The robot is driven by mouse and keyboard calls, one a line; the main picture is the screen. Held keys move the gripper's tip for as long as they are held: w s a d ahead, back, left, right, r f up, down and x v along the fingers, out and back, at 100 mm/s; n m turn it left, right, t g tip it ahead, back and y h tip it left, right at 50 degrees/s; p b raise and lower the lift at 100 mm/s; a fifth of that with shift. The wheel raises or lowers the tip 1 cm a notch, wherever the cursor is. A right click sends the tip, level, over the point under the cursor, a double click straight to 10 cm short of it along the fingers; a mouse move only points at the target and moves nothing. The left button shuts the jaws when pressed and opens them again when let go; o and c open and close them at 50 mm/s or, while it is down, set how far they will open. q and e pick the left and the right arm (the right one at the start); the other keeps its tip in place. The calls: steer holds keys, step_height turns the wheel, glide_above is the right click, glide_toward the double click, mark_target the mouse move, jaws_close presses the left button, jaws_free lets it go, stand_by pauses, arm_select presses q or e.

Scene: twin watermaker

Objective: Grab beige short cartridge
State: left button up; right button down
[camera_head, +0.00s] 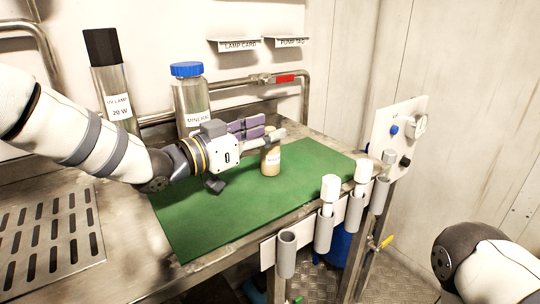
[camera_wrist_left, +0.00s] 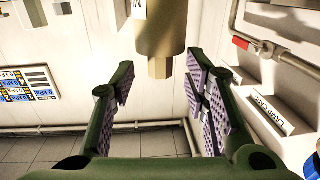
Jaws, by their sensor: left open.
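The beige short cartridge (camera_head: 271,160) stands upright on the green mat (camera_head: 215,215), near the mat's middle. It has a white label, and its top is partly hidden by my left gripper. My left gripper (camera_head: 268,131) is open, with its fingers beside the cartridge's upper part. In the left wrist view the cartridge (camera_wrist_left: 160,38) shows at the top of the picture, between the lines of the two open fingers (camera_wrist_left: 160,78) and clear of both pads. My right gripper is out of view; only part of my right arm shows at the lower right.
A mineral jar (camera_head: 190,98) with a blue lid and a tall black-capped lamp tube (camera_head: 116,88) stand behind my left arm. Grey holders (camera_head: 324,232), some with white cartridges, line the front right edge. A slotted drain plate (camera_head: 48,243) lies left.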

arm_select(q)
steer(key=shift+x, duration=1.05)
steer(key=shift+a, duration=0.1)
jaws_close()
steer(key=shift+r, duration=0.2)
